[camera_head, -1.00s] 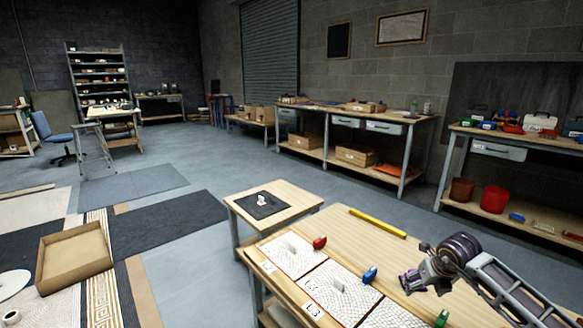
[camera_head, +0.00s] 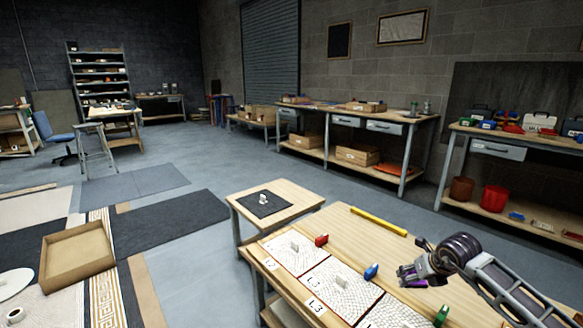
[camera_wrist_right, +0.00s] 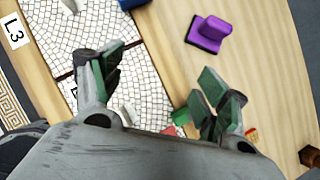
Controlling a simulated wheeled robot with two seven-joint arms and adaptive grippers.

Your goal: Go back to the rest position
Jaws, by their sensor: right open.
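My right gripper (camera_head: 408,278) hangs above the right part of the near wooden table (camera_head: 350,235). In the right wrist view the right gripper (camera_wrist_right: 160,92) is open, its green-padded fingers spread with nothing held between them. A purple block (camera_wrist_right: 208,34) lies on the bare wood beyond the fingertips in that view. White mosaic panels (camera_head: 334,290) lie in a row along the table's front edge, with small pale handled pieces on them. My left gripper is out of view.
A red block (camera_head: 321,240), a blue block (camera_head: 371,272) and a green block (camera_head: 441,315) sit along the panels' far edge. A yellow bar (camera_head: 378,221) lies behind. A small table (camera_head: 305,199) with a black mat adjoins.

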